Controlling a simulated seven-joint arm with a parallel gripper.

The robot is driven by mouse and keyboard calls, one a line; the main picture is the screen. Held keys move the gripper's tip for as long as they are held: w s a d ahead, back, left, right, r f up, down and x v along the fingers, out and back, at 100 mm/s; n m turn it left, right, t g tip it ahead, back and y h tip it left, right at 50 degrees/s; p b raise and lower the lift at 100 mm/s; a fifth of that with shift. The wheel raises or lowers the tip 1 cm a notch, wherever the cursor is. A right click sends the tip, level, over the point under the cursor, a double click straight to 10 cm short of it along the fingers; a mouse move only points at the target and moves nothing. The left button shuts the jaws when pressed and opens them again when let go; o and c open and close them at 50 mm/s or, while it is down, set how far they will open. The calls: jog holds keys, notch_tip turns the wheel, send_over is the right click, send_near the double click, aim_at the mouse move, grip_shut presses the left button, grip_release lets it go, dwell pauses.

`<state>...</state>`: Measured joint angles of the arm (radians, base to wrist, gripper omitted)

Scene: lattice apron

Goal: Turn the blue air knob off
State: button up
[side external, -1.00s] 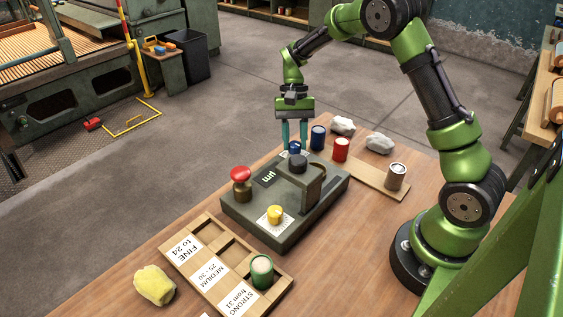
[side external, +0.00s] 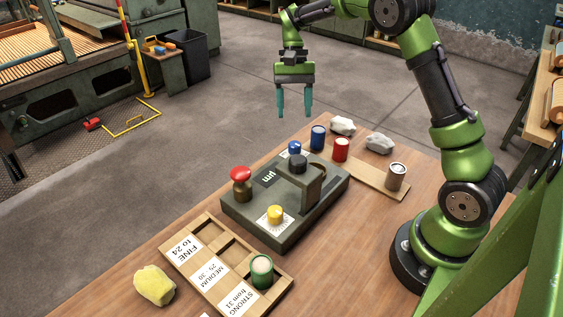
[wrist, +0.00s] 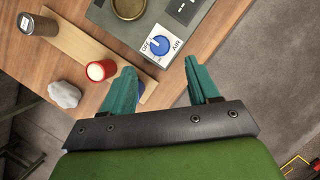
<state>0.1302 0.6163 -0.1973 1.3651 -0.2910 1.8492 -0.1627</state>
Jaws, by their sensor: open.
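The blue air knob (side external: 294,147) sits on the far end of the dark green device (side external: 245,207). In the wrist view the blue knob (wrist: 159,45) is on a white label marked OFF and AIR. A pale mark shows on the knob, but I cannot tell for sure which setting it points to. My gripper (side external: 295,115) is open and empty, raised above the knob and clear of it. In the wrist view its teal fingertips (wrist: 160,66) are spread apart, and the knob shows just beyond the gap.
A red mushroom button (side external: 240,175) and a yellow knob (side external: 275,213) are on the device. A blue can (side external: 318,137), a red can (side external: 341,149) and pale rocks (side external: 379,143) stand beside it. A wooden labelled tray (side external: 190,247) holds a green can (side external: 262,270).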

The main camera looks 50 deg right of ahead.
jog(key=v, duration=0.8)
jog(key=shift+r, duration=0.3)
jog(key=shift+w+d, duration=0.1)
jog(key=s+a+r+n+t, duration=0.1)
jog(key=s+a+t, duration=0.4)
jog(key=s, duration=0.5)
jog(key=s+a+r+n+t+h, duration=0.1)
jog(key=s+a+n+t, duration=0.3)
jog(key=s+a, duration=0.3)
jog(key=s+t, duration=0.1)
jog(key=s, duration=0.3)
jog(key=shift+s+a, duration=0.15)
jog(key=shift+a, duration=0.25)
